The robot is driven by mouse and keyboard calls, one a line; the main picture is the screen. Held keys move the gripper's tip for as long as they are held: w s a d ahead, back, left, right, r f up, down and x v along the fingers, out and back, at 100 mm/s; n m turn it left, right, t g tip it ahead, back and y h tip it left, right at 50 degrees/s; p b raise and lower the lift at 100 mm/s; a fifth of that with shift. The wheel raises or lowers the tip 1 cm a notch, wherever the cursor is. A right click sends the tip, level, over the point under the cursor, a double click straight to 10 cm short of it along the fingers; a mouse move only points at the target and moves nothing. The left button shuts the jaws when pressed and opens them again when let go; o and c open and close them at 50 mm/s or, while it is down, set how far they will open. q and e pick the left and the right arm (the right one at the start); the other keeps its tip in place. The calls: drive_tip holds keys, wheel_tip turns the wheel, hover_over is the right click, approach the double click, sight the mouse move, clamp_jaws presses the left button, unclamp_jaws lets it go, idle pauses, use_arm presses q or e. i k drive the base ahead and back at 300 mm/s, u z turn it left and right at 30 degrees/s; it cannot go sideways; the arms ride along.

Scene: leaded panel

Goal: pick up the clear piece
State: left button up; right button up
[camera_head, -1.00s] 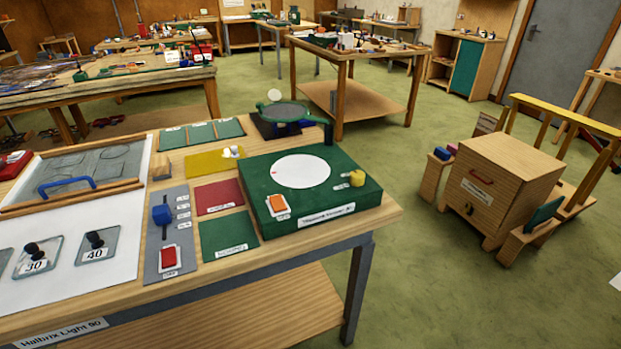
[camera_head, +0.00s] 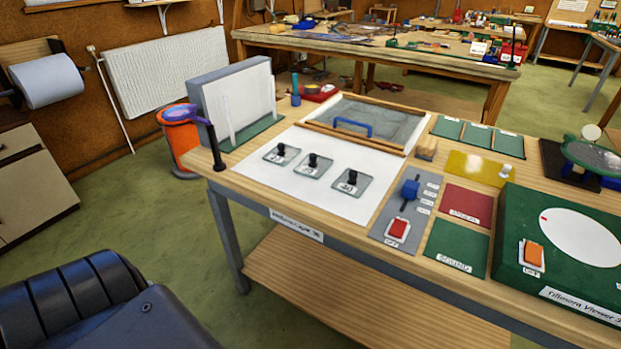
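Three small clear glass pieces, each with a black knob, lie flat in a slanting row on the white sheet (camera_head: 330,206) of the workbench: a left one (camera_head: 291,154), a middle one (camera_head: 323,168) and a right one (camera_head: 361,186). Their labels are too small to read surely, and I cannot tell which one the task names. A greyish glassy sheet (camera_head: 400,125) with a blue handle (camera_head: 352,127) lies behind them between wooden strips. Neither of my grippers is in view.
A grey switch panel (camera_head: 378,232), red mat (camera_head: 466,203) and green viewer box (camera_head: 510,245) fill the bench's right. An upright white panel (camera_head: 240,100) and a dark post (camera_head: 215,150) stand at its left. An orange bin (camera_head: 180,140) stands on the floor beyond.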

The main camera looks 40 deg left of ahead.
sight(353, 184)
drive_tip(key=u, duration=0.9)
drive_tip(key=k, duration=0.5)
drive_tip(key=u, duration=0.85)
drive_tip(key=i, duration=0.9)
drive_tip(key=z, duration=2.2)
